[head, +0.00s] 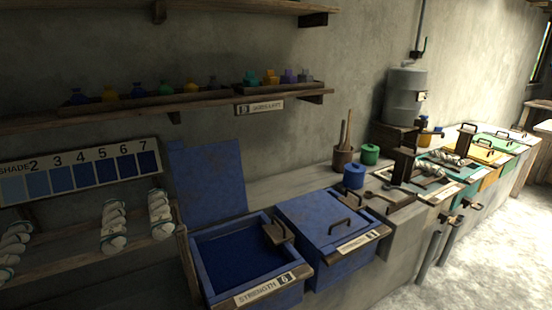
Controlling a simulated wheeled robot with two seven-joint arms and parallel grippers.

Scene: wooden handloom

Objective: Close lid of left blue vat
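The left blue vat (204,273) stands at the lower middle of the head view, with a "STRENGTH 6" label on its front. Its blue lid (207,180) is open and stands nearly upright at the back, close to the wall. Dark blue liquid (240,252) shows inside. A wooden piece with a dark handle (274,234) is at the vat's right rim. Neither of my grippers shows in this view.
A second blue vat with its lid (325,215) down stands directly to the right. Skeins (113,227) hang on a rack at left, below a shade chart (80,170). A shelf (150,110) with bottles runs above the lid. More coloured vats (480,152) continue rightward.

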